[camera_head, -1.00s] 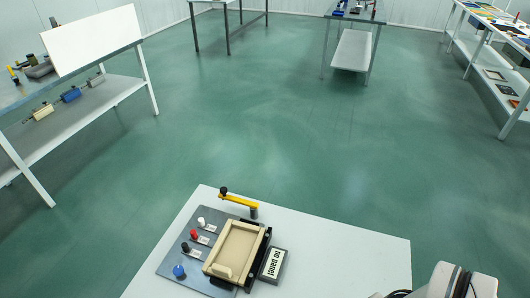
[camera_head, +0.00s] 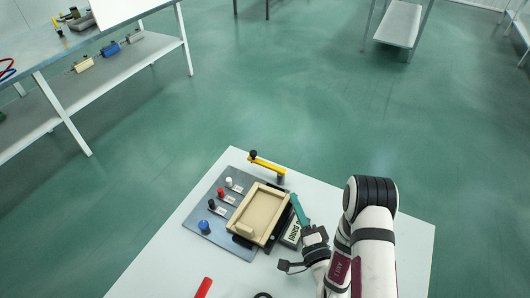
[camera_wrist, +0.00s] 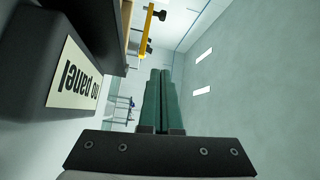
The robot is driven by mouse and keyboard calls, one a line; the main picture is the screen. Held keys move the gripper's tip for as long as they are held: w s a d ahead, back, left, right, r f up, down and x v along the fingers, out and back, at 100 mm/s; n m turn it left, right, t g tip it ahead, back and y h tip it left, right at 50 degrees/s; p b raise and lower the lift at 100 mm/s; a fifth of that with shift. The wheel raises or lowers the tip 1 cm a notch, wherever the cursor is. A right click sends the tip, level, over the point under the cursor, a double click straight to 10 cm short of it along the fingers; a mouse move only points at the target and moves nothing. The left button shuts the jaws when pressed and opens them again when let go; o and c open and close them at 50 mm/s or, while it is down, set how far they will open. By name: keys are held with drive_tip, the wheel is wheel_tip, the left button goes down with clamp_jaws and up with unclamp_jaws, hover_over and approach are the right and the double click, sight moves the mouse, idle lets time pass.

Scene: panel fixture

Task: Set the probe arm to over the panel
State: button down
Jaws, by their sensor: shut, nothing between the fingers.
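The probe arm (camera_head: 268,164) is a yellow bar with a black knob at its left end and a post at its right end. It lies beyond the far edge of the beige tray (camera_head: 243,229), clear of the tray. Part of the yellow bar also shows at the top of the wrist view (camera_wrist: 146,32). My gripper (camera_head: 296,198) has green fingers, shut and empty, at the tray's right side near the "no panel" block (camera_head: 291,235). In the wrist view the fingers (camera_wrist: 166,75) lie together, with the block (camera_wrist: 76,78) on the left.
A grey base plate (camera_head: 208,221) carries white, red, black and blue knobs (camera_head: 204,226) left of the tray. A red object (camera_head: 204,287) lies at the white table's (camera_head: 160,270) front. The table's right part is bare beside my arm.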

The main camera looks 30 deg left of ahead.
drive_tip(key=x, duration=1.9)
drive_tip(key=shift+w+a+r, duration=0.1)
drive_tip(key=shift+w+a, duration=0.1)
drive_tip(key=shift+w, duration=0.1)
drive_tip(key=s+a, duration=0.1)
drive_tip(key=s, duration=0.1)
drive_tip(key=shift+s+a+f, duration=0.15)
drive_tip(key=shift+s+f, duration=0.1)
drive_tip(key=shift+s+a+f, duration=0.1)
drive_tip(key=shift+s+a, duration=0.15)
drive_tip(key=shift+s, duration=0.3)
